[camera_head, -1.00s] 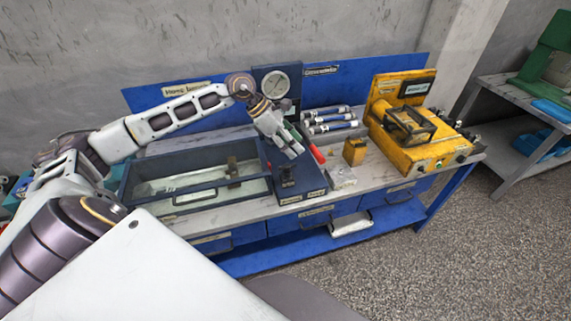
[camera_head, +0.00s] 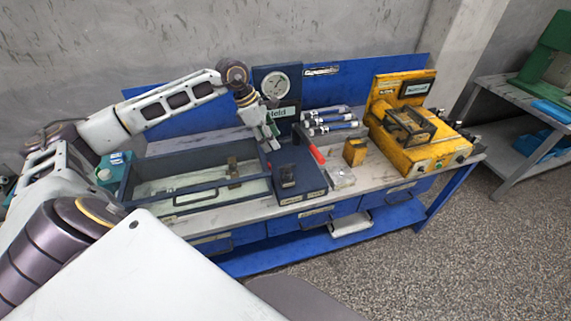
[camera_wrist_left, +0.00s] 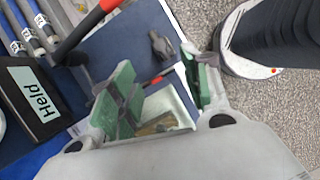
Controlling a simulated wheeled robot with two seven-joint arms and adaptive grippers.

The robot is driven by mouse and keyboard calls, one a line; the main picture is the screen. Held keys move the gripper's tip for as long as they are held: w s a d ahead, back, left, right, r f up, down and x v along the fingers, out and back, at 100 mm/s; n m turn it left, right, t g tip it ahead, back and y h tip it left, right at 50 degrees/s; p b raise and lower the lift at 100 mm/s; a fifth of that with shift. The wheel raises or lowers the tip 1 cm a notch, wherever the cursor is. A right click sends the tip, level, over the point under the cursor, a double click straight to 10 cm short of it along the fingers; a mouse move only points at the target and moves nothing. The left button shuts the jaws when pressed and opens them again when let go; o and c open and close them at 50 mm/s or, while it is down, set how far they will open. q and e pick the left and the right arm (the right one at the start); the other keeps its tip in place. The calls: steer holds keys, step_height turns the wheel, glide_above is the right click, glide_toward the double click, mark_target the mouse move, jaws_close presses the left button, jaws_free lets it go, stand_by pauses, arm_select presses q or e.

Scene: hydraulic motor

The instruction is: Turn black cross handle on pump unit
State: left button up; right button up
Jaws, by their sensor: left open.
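The pump unit (camera_head: 300,186) is a dark blue box with a gauge panel behind it. Its black cross handle (camera_head: 288,176) stands on the front of the box top, small in the head view. In the left wrist view the handle (camera_wrist_left: 161,45) shows beyond the fingers, apart from them. My left gripper (camera_head: 269,137) is open and empty, above the back left of the unit, behind the handle. Its green-padded fingers (camera_wrist_left: 163,92) are spread. A red lever (camera_head: 316,153) rises at the unit's right; it also shows in the left wrist view (camera_wrist_left: 95,18). My right gripper is out of view.
A pressure gauge (camera_head: 276,84) sits above a display (camera_head: 279,113) reading "Held". An open dark tray (camera_head: 150,199) lies left of the unit. Blue-white cylinders (camera_head: 330,127), a small yellow block (camera_head: 355,151) and a yellow machine (camera_head: 425,152) stand to the right.

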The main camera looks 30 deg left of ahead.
mark_target(286, 165)
arm_select(q)
steer(key=p+x, duration=0.2)
steer(key=x, duration=0.9)
steer(key=shift+d, duration=0.1)
steer(key=shift+x, duration=0.9)
steer(key=c, duration=1)
